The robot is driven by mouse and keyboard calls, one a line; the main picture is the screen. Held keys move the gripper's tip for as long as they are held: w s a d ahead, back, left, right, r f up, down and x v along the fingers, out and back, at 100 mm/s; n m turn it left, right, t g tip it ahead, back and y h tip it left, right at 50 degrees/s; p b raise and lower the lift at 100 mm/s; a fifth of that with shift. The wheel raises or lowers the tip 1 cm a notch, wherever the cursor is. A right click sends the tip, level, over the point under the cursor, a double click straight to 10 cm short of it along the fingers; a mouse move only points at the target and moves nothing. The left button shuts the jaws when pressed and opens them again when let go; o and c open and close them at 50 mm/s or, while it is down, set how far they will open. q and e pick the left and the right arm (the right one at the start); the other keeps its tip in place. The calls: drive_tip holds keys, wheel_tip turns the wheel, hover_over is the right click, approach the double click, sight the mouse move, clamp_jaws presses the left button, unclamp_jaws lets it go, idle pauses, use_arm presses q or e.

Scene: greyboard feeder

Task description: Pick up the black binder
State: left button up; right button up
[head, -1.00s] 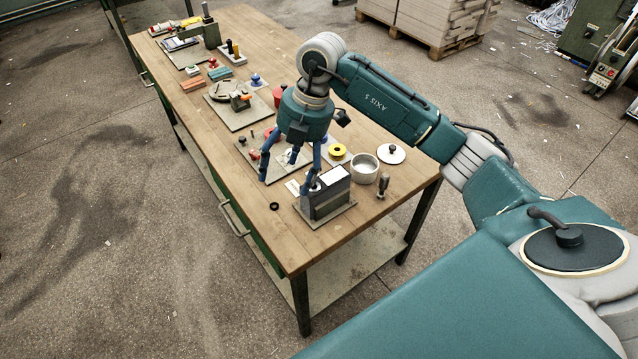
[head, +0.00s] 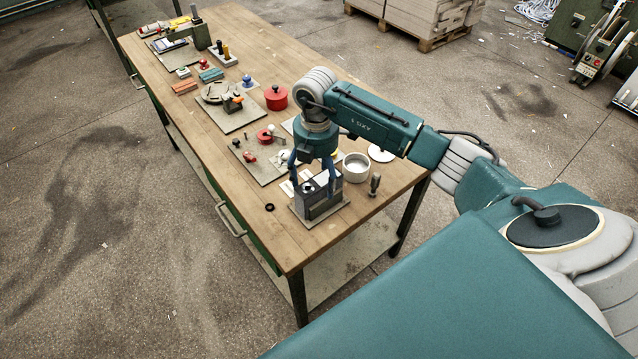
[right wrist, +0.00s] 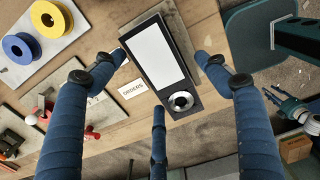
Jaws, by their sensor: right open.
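The black binder (head: 322,204) stands upright on a grey board (head: 338,205) at the near end of the wooden table. In the right wrist view the binder (right wrist: 160,52) shows a white label and a round ring near one end. My right gripper (head: 315,178) is open just over the binder's upper part. In the right wrist view its blue fingers (right wrist: 163,72) spread on both sides of the binder, with a third finger below its ringed end. No firm contact can be made out. My left gripper is out of view.
An "ORDERS" card (right wrist: 132,88) lies beside the binder. A white round pot (head: 356,168) and an upright tool (head: 375,185) stand to its right. A small black ring (head: 269,207) lies to the left. Boards with red and yellow items sit farther back. The table's front left corner is clear.

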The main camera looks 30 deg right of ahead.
drive_tip(key=shift+f, duration=0.6)
drive_tip(key=c, duration=1.4)
drive_tip(key=shift+c, duration=0.2)
drive_tip(key=shift+r, duration=0.15)
